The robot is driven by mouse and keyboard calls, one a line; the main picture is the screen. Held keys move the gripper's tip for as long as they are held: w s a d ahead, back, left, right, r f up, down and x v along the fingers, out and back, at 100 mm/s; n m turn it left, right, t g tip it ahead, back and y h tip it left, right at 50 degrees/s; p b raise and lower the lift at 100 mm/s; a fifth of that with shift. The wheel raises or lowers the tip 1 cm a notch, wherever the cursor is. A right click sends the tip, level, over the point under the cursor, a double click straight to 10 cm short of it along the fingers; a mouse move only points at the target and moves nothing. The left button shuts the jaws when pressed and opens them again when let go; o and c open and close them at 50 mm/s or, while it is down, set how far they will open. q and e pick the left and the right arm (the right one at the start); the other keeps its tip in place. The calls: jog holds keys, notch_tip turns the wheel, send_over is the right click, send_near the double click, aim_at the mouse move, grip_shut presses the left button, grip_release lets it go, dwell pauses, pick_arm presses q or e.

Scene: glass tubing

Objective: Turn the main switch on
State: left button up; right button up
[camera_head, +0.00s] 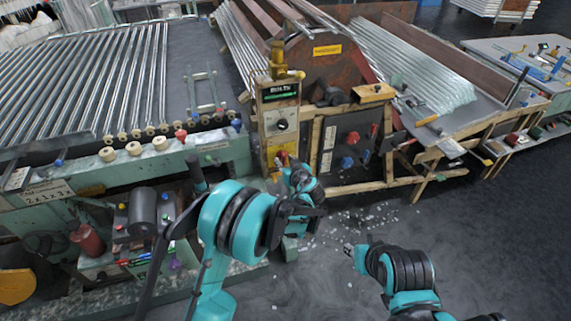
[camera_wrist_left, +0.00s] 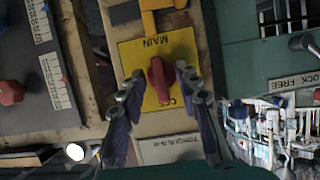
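The main switch is a red knob (camera_wrist_left: 160,80) on a yellow plate (camera_wrist_left: 130,62) lettered MAIN in the left wrist view. In the head view the plate (camera_head: 279,150) is low on the yellow control post, partly hidden by my left gripper (camera_head: 284,163). In the left wrist view my left gripper (camera_wrist_left: 161,90) is open, with one finger on each side of the knob. Gaps show between the fingers and the knob, so it is not clamped. My right gripper (camera_head: 354,252) is over the floor, away from the post; its finger opening is too small to judge.
The control post (camera_head: 265,108) carries a green-lit display (camera_head: 280,92) and a black dial (camera_head: 282,125). A dark panel (camera_head: 345,145) with red and blue knobs stands to its right. A green machine with glass tubes (camera_head: 120,80) is at left. Shards lie on the open floor (camera_head: 340,220).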

pick_arm(q)
jog(key=shift+w, duration=0.2)
grip_shut()
dwell(0.3)
jog(key=shift+d+f+m+t+y, duration=0.15)
jog(key=shift+m+y, duration=1.1)
jog(key=shift+m, duration=1)
jog(key=shift+d+f+m+t+y, duration=0.1)
jog(key=shift+m+t+y, duration=0.1)
jog(key=shift+m+y, duration=1.5)
jog(key=shift+d+f+m+t+y, duration=0.15)
jog(key=shift+m+y, duration=0.6)
jog(key=shift+m, duration=2)
jog(key=shift+a, duration=0.1)
